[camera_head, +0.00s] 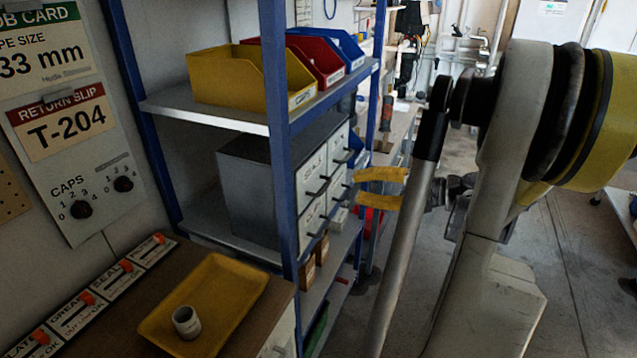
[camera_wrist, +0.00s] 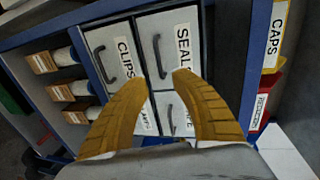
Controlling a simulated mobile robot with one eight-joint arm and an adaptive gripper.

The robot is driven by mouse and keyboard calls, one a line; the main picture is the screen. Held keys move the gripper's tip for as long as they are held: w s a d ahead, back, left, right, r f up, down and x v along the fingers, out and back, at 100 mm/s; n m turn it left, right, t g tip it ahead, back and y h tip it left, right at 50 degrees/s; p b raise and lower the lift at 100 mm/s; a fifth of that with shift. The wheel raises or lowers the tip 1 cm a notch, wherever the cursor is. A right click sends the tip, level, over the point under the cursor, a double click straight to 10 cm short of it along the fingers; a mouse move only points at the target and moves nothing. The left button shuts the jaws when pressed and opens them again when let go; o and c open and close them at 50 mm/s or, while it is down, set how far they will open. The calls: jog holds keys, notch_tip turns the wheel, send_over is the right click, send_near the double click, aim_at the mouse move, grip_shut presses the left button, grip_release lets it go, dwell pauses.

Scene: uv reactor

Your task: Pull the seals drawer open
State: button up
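The seals drawer (camera_wrist: 172,35) is white with a dark bar handle (camera_wrist: 158,56) and a label that is partly cut off by a finger in the wrist view. It looks closed, flush with its neighbours. In the head view it appears as the upper-left drawer front (camera_head: 311,168) of a grey cabinet (camera_head: 247,190). My gripper (camera_head: 381,188) has two yellow fingers, apart and empty, in front of the cabinet. In the wrist view my gripper (camera_wrist: 160,82) points at the drawers, with the seals handle just beyond the gap between the fingertips. I see no contact with the handle.
A blue shelf post (camera_head: 279,130) stands left of the drawer fronts. Yellow (camera_head: 235,80), red (camera_head: 317,60) and blue bins sit on the shelf above. Open floor (camera_head: 540,230) lies to the right.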

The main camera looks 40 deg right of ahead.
aim_at(327, 184)
jog(key=b+x, duration=0.2)
jog(key=x, duration=0.7)
